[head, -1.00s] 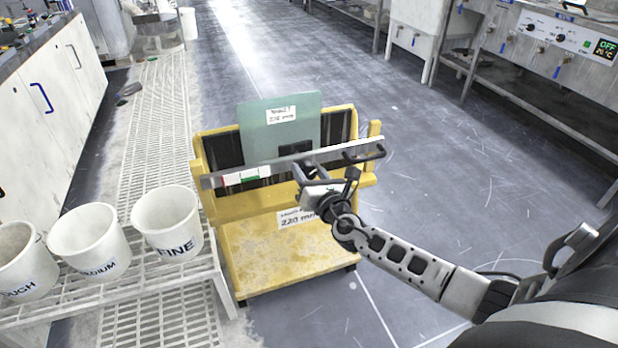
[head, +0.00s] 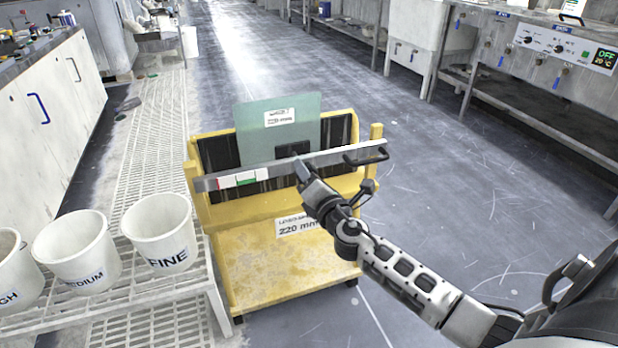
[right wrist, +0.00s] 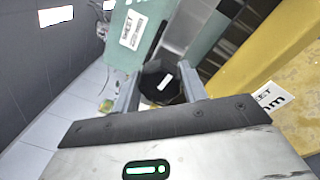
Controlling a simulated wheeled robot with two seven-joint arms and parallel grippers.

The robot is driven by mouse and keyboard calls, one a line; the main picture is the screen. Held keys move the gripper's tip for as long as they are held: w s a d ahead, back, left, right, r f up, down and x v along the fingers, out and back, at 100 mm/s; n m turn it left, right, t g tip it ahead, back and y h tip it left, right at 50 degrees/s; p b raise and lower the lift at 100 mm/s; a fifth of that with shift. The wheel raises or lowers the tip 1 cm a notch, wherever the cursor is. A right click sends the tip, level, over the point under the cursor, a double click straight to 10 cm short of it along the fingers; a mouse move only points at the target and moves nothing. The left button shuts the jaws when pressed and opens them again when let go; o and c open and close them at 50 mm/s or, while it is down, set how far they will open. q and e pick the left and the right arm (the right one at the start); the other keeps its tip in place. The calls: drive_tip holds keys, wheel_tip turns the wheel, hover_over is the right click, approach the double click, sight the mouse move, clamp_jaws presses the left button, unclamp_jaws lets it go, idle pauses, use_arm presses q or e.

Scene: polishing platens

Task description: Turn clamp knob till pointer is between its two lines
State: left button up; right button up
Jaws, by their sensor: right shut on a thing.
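The clamp knob (right wrist: 158,84) is black and round with a white mark, seen in the right wrist view between my fingers. My right gripper (right wrist: 160,80) is shut on it; it also shows in the head view (head: 303,168), at the front of the grey clamp bar (head: 345,156). The gripper hides the knob there. A strip with white, red and green parts (head: 238,180) is on the bar's left part. The pointer and its two lines are too small to make out. A pale green glass sheet (head: 262,110) stands upright behind the bar. My left gripper is out of view.
The yellow cart (head: 270,275) carries the bar and sheet. White buckets, including one marked FINE (head: 158,230), stand on a rack to the left. A steel bench with controls (head: 560,45) is at the right. The floor right of the cart is clear.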

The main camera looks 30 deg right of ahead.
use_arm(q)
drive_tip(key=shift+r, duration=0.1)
use_arm(e)
drive_tip(key=shift+a, duration=0.1)
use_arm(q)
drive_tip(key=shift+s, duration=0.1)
use_arm(e)
drive_tip(key=o, duration=0.9)
drive_tip(key=shift+o, duration=0.2)
use_arm(q)
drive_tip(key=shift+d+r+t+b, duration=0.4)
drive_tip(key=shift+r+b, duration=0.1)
drive_tip(key=shift+b, duration=0.3)
use_arm(e)
drive_tip(key=v, duration=1.5)
drive_tip(key=shift+s, duration=0.45)
